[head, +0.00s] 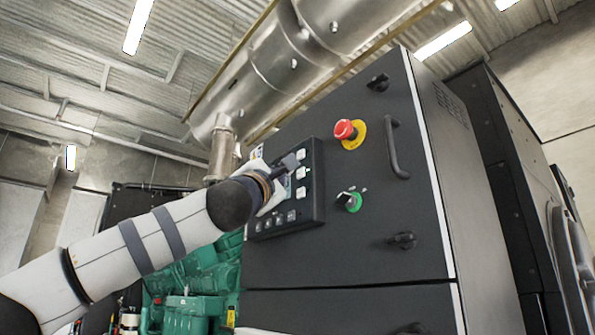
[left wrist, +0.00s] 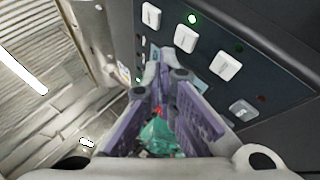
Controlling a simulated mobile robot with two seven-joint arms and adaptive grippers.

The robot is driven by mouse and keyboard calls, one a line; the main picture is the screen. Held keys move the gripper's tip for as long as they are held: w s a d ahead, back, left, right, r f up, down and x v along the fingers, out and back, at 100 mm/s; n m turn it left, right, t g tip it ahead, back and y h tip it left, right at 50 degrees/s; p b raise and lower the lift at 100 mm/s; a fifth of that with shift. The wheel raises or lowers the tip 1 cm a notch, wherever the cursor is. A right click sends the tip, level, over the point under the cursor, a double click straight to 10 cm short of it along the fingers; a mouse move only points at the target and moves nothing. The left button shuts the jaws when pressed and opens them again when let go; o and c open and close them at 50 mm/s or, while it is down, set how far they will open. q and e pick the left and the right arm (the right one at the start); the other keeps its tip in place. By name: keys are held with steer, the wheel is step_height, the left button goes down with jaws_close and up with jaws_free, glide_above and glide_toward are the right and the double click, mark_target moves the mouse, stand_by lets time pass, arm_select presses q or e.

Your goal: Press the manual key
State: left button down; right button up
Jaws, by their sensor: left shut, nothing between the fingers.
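The dark control panel (head: 315,205) on the genset cabinet has a column of white keys and a row of several keys along its bottom. Which one is the manual key I cannot read. My left gripper (head: 290,161) is shut and empty, in front of the panel, its tip beside the upper white keys and covering part of the panel. In the left wrist view, the gripper (left wrist: 162,78) points along the panel face. Several white keys, such as one key (left wrist: 186,38), lie above and right of its fingers. Contact with a key cannot be made out. My right gripper is out of view.
A red emergency stop button (head: 345,130) on a yellow base, a green-based switch (head: 350,201) and a black door handle (head: 397,149) stick out right of the panel. Green engine parts (head: 205,285) lie below my left arm. A large metal exhaust pipe (head: 270,65) runs overhead.

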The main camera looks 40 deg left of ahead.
arm_select(q)
steer(key=shift+s+a, duration=0.3)
steer(key=shift+s, duration=0.6)
steer(key=shift+s+a, duration=0.25)
steer(key=shift+s, duration=0.7)
steer(key=shift+s+a, duration=0.3)
steer(key=shift+s, duration=0.6)
